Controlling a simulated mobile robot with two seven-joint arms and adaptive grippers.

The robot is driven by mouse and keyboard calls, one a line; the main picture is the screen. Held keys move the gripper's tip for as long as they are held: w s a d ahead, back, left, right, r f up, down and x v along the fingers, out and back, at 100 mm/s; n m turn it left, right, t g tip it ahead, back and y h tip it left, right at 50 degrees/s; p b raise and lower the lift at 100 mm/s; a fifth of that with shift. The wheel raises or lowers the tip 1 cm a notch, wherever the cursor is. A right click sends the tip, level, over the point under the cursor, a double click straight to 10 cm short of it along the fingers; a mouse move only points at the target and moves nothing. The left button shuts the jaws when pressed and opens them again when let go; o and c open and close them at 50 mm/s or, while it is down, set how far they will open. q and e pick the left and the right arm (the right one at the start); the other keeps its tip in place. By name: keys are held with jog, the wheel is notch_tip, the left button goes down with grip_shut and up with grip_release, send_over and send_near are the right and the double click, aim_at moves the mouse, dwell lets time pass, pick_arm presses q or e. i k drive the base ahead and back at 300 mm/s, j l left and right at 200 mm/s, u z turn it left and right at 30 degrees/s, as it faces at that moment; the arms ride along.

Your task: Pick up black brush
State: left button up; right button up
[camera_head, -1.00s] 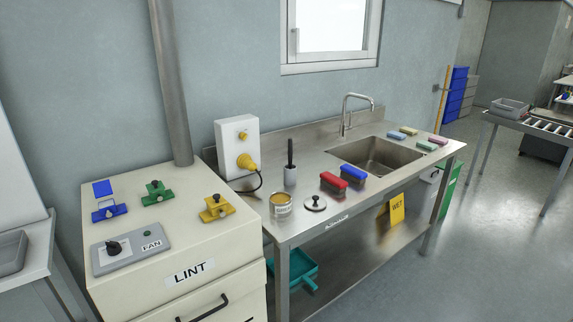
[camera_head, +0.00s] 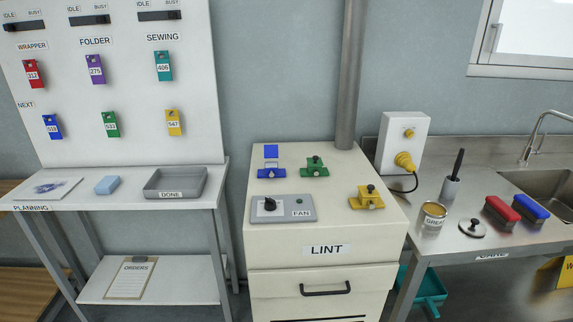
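A black-handled brush (camera_head: 458,163) stands upright in a small grey holder (camera_head: 450,189) on the steel sink counter, right of the white socket box. Its lower end is hidden inside the holder. Two other brushes lie on the counter further right, one with a red top (camera_head: 503,207) and one with a blue top (camera_head: 531,207); their undersides look dark. Neither of my grippers shows in the head view.
A grease tin (camera_head: 433,214) and a round lid with a black knob (camera_head: 473,228) sit in front of the holder. The white box (camera_head: 402,145) with a yellow plug stands behind. The LINT cabinet (camera_head: 325,220) adjoins the counter's left. The sink (camera_head: 545,185) is at right.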

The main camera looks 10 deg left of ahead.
aim_at(457, 163)
jog(key=i+l, duration=0.15)
jog(key=l, duration=0.2)
jog(key=i+l+z, duration=0.15)
jog(key=l, duration=0.2)
jog(key=i+l, duration=0.2)
jog(key=l, duration=0.15)
jog(key=z, duration=0.05)
